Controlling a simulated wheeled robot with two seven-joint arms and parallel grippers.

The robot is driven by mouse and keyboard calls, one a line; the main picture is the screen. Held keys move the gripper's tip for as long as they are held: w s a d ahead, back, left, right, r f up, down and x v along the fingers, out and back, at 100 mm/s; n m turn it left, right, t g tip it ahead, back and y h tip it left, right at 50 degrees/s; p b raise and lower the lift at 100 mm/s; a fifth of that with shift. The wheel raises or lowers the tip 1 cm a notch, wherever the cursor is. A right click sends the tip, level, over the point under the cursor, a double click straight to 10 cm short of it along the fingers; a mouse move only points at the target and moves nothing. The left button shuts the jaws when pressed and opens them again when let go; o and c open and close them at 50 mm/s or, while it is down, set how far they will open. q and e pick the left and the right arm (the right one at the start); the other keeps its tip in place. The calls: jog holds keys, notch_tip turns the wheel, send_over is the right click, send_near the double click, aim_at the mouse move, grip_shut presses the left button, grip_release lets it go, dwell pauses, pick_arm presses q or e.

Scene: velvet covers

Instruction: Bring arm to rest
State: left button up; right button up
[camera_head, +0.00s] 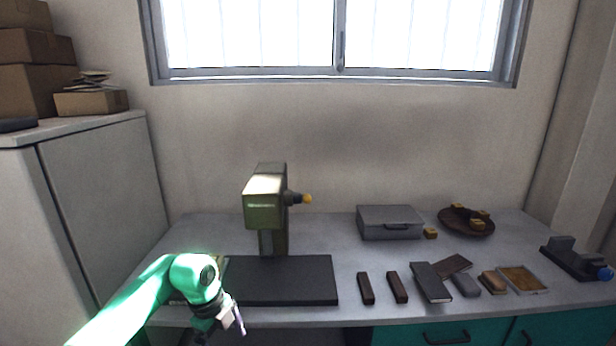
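My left arm (150,303) comes in from the lower left, bright green. Its gripper (232,322) hangs low at the front edge of the workbench (350,312), in front of a black flat plate (285,280). The gripper's fingers are small and partly hidden, so I cannot tell whether they are open or shut. No held object can be made out. My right arm and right gripper are not in view.
A green press-like machine (265,210) stands behind the plate. A grey case (388,222), a brown bowl (466,228), dark bars (366,288), a dark book (431,283) and a shallow tray (522,279) lie to the right. A cabinet (105,185) stands left.

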pick_arm(q)
jog(key=w+d+f+n+t+h, duration=0.2)
jog(key=d+f+n+t+h, duration=0.3)
jog(key=d+h, duration=0.65)
jog(key=s+a+f+n+t+y, duration=0.2)
jog(key=a+f+n+t+y, duration=0.15)
jog(key=a+f, duration=0.4)
jog(key=s+a+f+n+t+y, duration=0.2)
jog(key=a+f+n+y, duration=0.25)
jog(key=f, duration=0.65)
jog(key=s+a+f+n+g+y, duration=0.25)
jog(key=s+a+f+n, duration=0.2)
jog(key=s+f, duration=0.55)
jog(key=s+a+f+n+g+y, duration=0.1)
jog(key=s+f+g, duration=0.2)
jog(key=s, duration=1.1)
jog(key=s+a+f+n+g+y, duration=0.1)
jog(key=s+f+g, duration=0.3)
jog(key=s, duration=1)
notch_tip(320, 180, down, 4)
jog(key=shift+s+a+r+n+y, duration=0.25)
jog(key=shift+s+a+n+y, duration=0.1)
jog(key=shift+n+y, duration=0.1)
